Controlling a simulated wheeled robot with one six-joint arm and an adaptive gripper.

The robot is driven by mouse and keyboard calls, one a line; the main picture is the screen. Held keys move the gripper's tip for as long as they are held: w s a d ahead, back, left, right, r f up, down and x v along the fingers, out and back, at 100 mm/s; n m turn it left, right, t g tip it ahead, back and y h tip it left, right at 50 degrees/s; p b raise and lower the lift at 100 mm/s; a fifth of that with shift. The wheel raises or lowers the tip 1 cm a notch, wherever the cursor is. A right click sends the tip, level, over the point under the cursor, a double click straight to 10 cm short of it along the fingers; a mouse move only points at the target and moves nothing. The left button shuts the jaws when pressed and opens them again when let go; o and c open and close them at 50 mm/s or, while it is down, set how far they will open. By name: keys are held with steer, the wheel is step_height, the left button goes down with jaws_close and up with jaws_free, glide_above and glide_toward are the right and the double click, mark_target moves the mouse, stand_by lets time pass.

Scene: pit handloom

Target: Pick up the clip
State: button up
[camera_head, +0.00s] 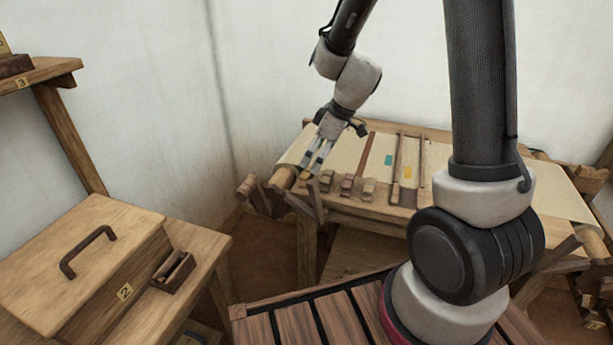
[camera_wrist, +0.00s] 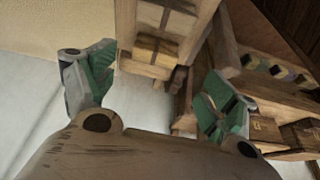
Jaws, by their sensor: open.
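My gripper (camera_head: 311,168) is open at the left end of the loom, its fingers pointing down at the cloth edge. In the wrist view its two green-padded fingers (camera_wrist: 156,95) stand wide apart with nothing held between them. A small light wooden block (camera_wrist: 156,48) on a wooden part lies ahead, between and beyond the fingertips. Several small wooden blocks, one of them here (camera_head: 326,180), line the loom's front edge just right of my gripper in the head view. I cannot tell for certain which of these is the clip.
The loom (camera_head: 440,205) carries pale cloth with a teal patch (camera_head: 388,160) and a yellow patch (camera_head: 407,173). A wooden box with a handle (camera_head: 85,250) stands on a bench at the left, beside a small open holder (camera_head: 174,271). A shelf (camera_head: 40,72) is at upper left.

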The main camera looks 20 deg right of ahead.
mark_target(307, 171)
steer(key=x, duration=0.7)
steer(key=shift+w+d+f, duration=0.1)
steer(key=shift+w+f, duration=0.25)
steer(key=shift+w, duration=0.05)
steer(key=c, duration=1)
